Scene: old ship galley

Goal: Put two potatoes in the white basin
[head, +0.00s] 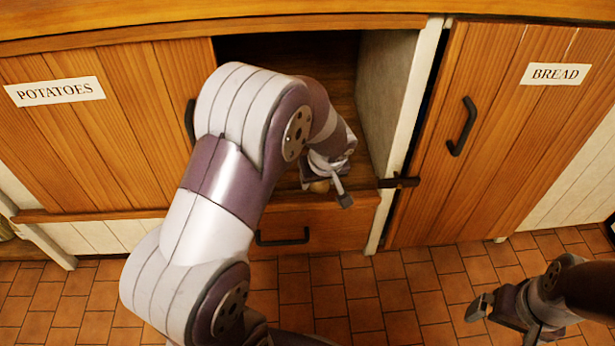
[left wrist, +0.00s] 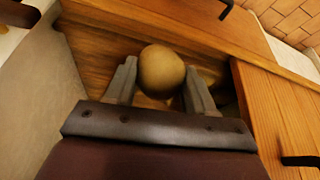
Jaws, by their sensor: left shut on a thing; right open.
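A brown potato (left wrist: 162,70) sits between the two fingers of my left gripper (left wrist: 156,88) in the left wrist view, and the gripper is shut on it. In the head view my left gripper (head: 328,187) is at the front of the open compartment, with a small part of the potato (head: 319,186) showing beside a finger. My right gripper (head: 487,312) is open and empty above the floor at the lower right. The white basin is not in view. No second potato is in view.
The cabinet has a door labelled POTATOES (head: 100,130) at left and a door labelled BREAD (head: 500,130) at right. The open compartment (head: 340,75) lies between, above a drawer (head: 330,228) with a black handle. The tiled floor (head: 380,300) in front is clear.

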